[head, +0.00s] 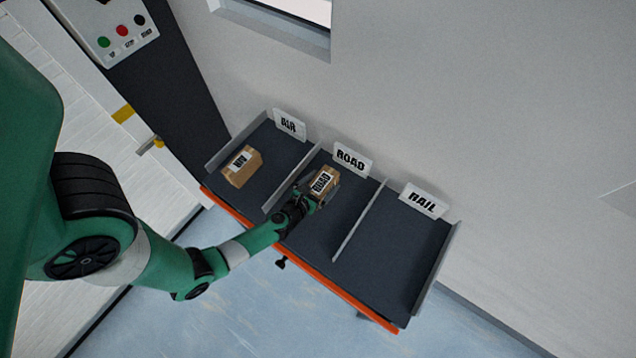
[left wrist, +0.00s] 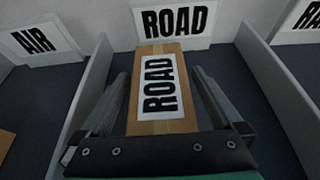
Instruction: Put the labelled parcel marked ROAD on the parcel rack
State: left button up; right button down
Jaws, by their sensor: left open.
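The parcel marked ROAD (head: 321,183) is a small brown box with a white label. It rests in the middle bay of the parcel rack (head: 299,245), below the ROAD sign (head: 352,160). My left gripper (head: 316,192) is open around it. In the left wrist view the parcel (left wrist: 160,118) stands between the two fingers, with a gap visible on each side. The ROAD sign (left wrist: 174,22) is right behind it. My right gripper is not in view.
Another brown parcel (head: 242,167) lies in the left bay under the AIR sign (head: 289,124). The right bay under the RAIL sign (head: 424,201) is empty. Low grey dividers (head: 358,222) separate the bays. A button panel (head: 122,30) stands at upper left.

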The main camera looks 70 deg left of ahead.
pick_arm(q)
jog(key=p+v, duration=0.1)
jog(key=v, duration=1.1)
jog(key=shift+p, duration=0.3)
jog(key=w+d+r+m+t+h, duration=0.2)
jog(key=w+d+r+m+t, duration=0.35)
jog(key=r, duration=0.55)
jog(key=w+d+r+m+t+h, duration=0.25)
jog(key=w+r+m, duration=0.35)
jog(key=w+r, duration=0.35)
jog(key=w+d+r+m+t+h, duration=0.2)
jog(key=w+d+r+m+t, duration=0.3)
jog(key=r, duration=0.7)
jog(key=w+d+r+m+t+h, duration=0.1)
jog(key=d+r+m+h, duration=0.25)
jog(key=r+m, duration=0.55)
jog(key=w+d+r+m+t+h, duration=0.1)
jog(key=d+r+m+h, duration=0.1)
jog(key=r+m+h, duration=0.5)
jog(key=s+a+r+m+t+y, duration=0.1)
jog(key=s+r+m+y, duration=0.2)
jog(key=r+m, duration=0.3)
jog(key=s+a+r+m+t+y, duration=0.1)
jog(key=s+r+m+y, duration=0.2)
jog(key=r, duration=1.3)
jog(key=m+y, duration=0.1)
jog(key=m, duration=0.2)
jog(key=shift+a, duration=0.25)
